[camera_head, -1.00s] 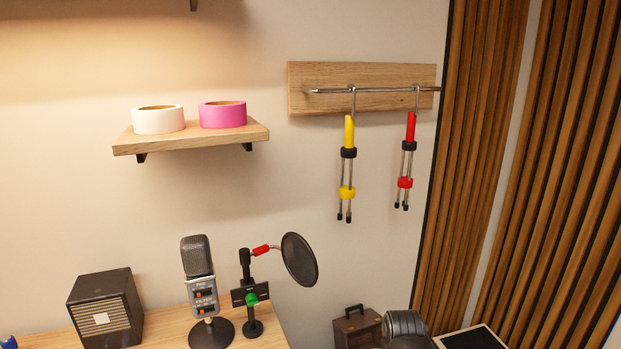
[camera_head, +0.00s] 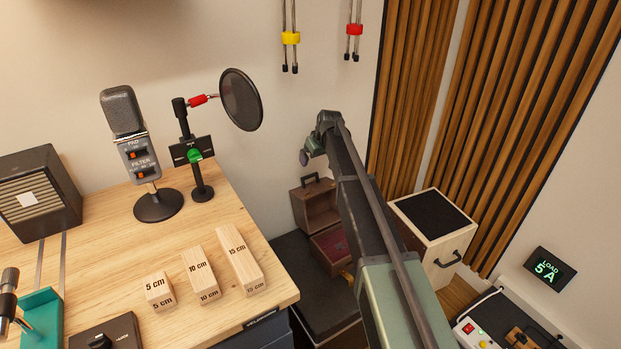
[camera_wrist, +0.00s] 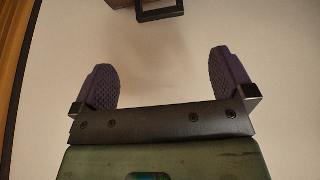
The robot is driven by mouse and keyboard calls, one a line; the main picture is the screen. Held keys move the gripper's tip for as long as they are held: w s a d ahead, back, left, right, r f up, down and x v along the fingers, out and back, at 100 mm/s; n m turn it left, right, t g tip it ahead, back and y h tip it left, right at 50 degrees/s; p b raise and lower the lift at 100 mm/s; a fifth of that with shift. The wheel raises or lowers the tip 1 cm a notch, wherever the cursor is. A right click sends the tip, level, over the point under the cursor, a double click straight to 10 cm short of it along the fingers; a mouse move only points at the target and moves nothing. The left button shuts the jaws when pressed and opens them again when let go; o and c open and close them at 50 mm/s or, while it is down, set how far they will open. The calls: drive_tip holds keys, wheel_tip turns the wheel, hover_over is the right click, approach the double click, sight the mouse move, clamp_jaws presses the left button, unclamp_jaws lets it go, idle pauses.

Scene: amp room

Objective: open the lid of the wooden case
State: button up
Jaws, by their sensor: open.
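The dark brown wooden case (camera_head: 316,208) stands low at the back, right of the desk, in the head view. Its lid appears raised upright, with a dark handle on its top edge. A maroon-lined lower part (camera_head: 328,243) shows in front of it, partly hidden by my arm. My gripper (camera_head: 305,157) is above the case, near the wall, apart from it. In the wrist view my gripper (camera_wrist: 162,78) is open and empty between its purple pads. The case's black handle (camera_wrist: 161,12) and a strip of brown wood show at the top edge.
The desk (camera_head: 105,255) holds a microphone (camera_head: 123,115), a pop filter (camera_head: 241,99) and wooden blocks (camera_head: 240,258). A black-topped light wood box (camera_head: 452,250) stands right of my arm. Two hanging cable-like tools (camera_head: 291,38) are on the wall above.

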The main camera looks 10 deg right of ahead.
sight(310, 175)
drive_tip(key=b+x, duration=1)
drive_tip(key=x, duration=0.1)
drive_tip(key=shift+d+f, duration=0.1)
drive_tip(key=shift+f, duration=0.1)
drive_tip(key=shift+s+r, duration=0.1)
drive_tip(key=shift+r, duration=0.1)
drive_tip(key=shift+c, duration=0.3)
